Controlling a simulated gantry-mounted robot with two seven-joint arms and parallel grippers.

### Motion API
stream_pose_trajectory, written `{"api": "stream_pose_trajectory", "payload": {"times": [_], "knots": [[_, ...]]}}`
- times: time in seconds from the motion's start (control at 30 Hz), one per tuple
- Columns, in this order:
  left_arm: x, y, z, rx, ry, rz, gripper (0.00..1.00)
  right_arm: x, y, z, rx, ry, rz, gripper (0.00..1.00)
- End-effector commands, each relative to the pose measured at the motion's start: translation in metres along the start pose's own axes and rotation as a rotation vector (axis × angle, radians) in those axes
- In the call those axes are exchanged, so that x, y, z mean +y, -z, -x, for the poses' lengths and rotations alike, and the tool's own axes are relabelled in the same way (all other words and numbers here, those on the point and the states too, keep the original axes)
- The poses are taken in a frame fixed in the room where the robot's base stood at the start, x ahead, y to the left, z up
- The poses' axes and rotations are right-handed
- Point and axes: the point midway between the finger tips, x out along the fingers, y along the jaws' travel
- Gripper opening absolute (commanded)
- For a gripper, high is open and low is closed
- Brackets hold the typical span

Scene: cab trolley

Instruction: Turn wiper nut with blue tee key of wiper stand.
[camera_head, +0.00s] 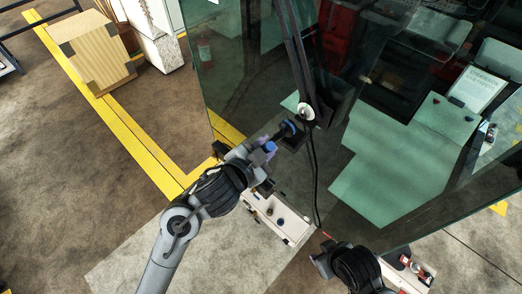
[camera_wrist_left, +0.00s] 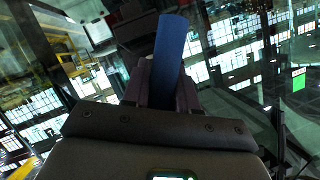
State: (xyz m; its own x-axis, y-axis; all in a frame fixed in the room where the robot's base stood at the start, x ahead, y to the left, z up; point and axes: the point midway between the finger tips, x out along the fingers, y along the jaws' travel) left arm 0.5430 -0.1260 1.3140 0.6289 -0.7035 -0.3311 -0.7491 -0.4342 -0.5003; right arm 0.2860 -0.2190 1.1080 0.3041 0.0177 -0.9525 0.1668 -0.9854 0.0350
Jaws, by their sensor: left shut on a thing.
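My left gripper (camera_head: 271,150) is shut on the blue tee key (camera_head: 289,128), in front of the glass. In the left wrist view the key (camera_wrist_left: 172,48) shows as a broad blue bar between the purplish fingers (camera_wrist_left: 163,85). The key's far end lies close to the wiper pivot with its round pale nut (camera_head: 306,113), at the foot of the dark wiper arm (camera_head: 291,50). I cannot tell whether key and nut touch. The nut is hidden in the wrist view. My right gripper (camera_head: 321,259) is low in the head view, apart from the wiper; its fingers are unclear.
A white tray (camera_head: 296,235) with small dark parts lies below the left gripper. A black cable (camera_head: 315,180) hangs from the pivot. The large glass pane (camera_head: 240,70) stands close by.

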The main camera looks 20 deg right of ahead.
Motion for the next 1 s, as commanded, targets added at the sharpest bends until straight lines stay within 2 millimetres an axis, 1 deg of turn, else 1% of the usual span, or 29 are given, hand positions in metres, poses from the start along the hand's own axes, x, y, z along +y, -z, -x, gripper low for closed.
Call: {"api": "stream_pose_trajectory", "payload": {"times": [0.03, 0.2, 0.4, 0.57, 0.67, 1.0], "knots": [[0.001, 0.002, -0.005, 0.004, 0.001, 0.0, 0.0, 0.0, -0.001, -0.005, 0.0, 0.0, 0.0, 0.43], [0.001, 0.007, -0.018, 0.003, 0.001, 0.0, 0.0, 0.0, -0.003, -0.012, 0.001, 0.0, 0.0, 0.43], [0.0, 0.012, -0.029, 0.002, 0.001, 0.001, 0.0, -0.001, -0.005, -0.018, 0.001, 0.0, -0.001, 0.43], [0.0, 0.014, -0.034, 0.001, 0.002, -0.002, 0.0, -0.001, -0.006, -0.021, 0.002, 0.001, -0.003, 0.43], [0.001, 0.013, -0.036, 0.001, 0.01, -0.021, 0.0, -0.001, -0.008, -0.028, 0.002, 0.002, -0.003, 0.43], [0.001, 0.012, -0.037, 0.002, 0.07, -0.168, 0.0, -0.003, -0.018, -0.061, 0.002, 0.002, -0.003, 0.43]]}}
